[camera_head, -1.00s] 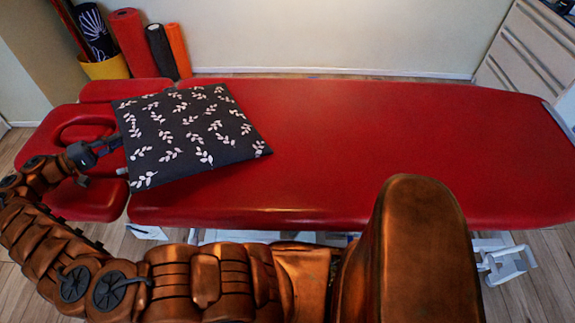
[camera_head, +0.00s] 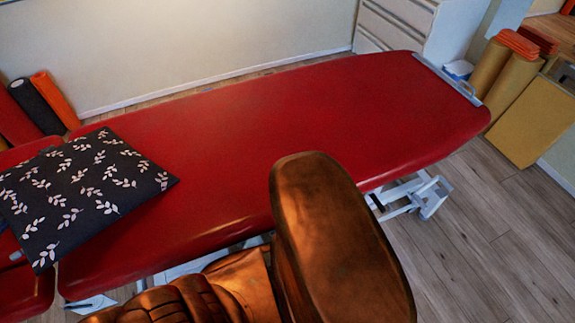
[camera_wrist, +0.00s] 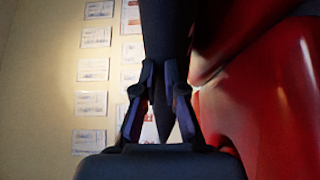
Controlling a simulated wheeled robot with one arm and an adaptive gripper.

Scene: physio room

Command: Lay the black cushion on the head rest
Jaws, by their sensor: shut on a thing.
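The black cushion (camera_head: 75,190) with white leaf sprigs is over the head end of the red treatment table (camera_head: 270,130), tilted askew to it. I cannot tell whether it touches the table. Its left part is cut off by the head view's edge. Red padding of the head section (camera_head: 25,292) shows below it; the rest is hidden or out of frame. In the wrist view my gripper (camera_wrist: 158,108) is shut on the dark cushion (camera_wrist: 172,35), seen edge-on between the fingers. Red padding (camera_wrist: 255,110) lies to the right there. The head view does not show the gripper.
Rolled mats (camera_head: 40,105) stand against the wall at the far left. A white drawer cabinet (camera_head: 395,25) is behind the table's foot end. Tan blocks (camera_head: 530,120) stand at the right. The table's middle and right are clear, as is the wooden floor (camera_head: 480,240) at right.

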